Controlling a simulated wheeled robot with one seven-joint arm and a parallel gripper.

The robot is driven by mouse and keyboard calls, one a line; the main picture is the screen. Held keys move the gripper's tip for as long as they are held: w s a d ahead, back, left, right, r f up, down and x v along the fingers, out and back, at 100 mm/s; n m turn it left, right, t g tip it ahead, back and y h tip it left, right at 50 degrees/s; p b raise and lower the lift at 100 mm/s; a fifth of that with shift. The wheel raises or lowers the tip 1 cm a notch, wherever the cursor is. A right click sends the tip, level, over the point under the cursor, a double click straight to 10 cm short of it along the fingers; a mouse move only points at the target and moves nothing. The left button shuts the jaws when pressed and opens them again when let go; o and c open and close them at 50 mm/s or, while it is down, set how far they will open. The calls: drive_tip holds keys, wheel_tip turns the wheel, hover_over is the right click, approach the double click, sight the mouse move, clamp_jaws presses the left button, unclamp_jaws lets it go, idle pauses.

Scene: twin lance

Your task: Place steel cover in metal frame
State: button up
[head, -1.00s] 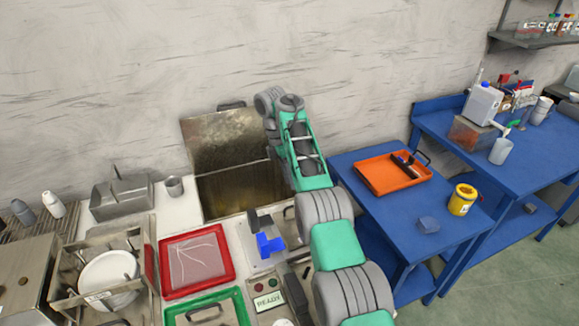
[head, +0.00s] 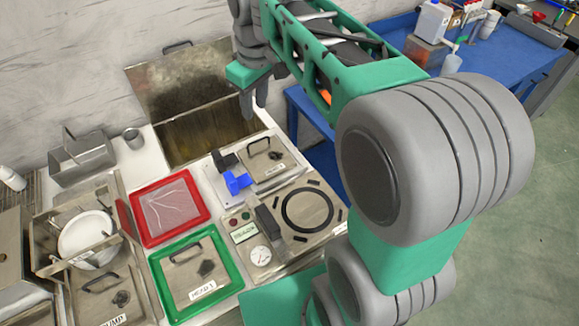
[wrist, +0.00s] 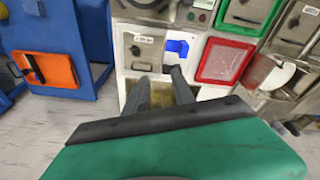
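A flat steel cover (head: 283,166) with a dark handle lies on a pale surface beside a blue block (head: 237,182); it also shows in the wrist view (wrist: 142,62). Another handled steel plate (head: 183,277) lies inside a green frame. A third handled plate (head: 113,301) lies in a metal surround at the lower left. I cannot tell which surround is the task's metal frame. My gripper (head: 254,110) points down in front of the open basin, behind and above the steel cover. In the wrist view, its fingers (wrist: 159,76) stand apart with nothing between them.
A red frame (head: 142,236) with mesh lies left of the blue block. The open steel basin (head: 210,130) has its lid (head: 180,80) raised against the wall. A steel panel with a black ring (head: 330,225) is at the front right. My arm hides much of the blue table (head: 500,60).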

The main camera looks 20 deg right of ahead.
drive_tip(key=s+d+f+m+t, duration=0.1)
drive_tip(key=s+f+m, duration=0.2)
drive_tip(key=s, duration=0.4)
drive_tip(key=s+d+f+m+t, duration=0.1)
drive_tip(key=s+d+f+m, duration=0.1)
drive_tip(key=s, duration=0.5)
wheel_tip(320, 180, down, 3)
drive_tip(key=shift+s+r+m+h, duration=0.15)
drive_tip(key=shift+s+m+h, duration=0.2)
drive_tip(key=shift+m, duration=0.35)
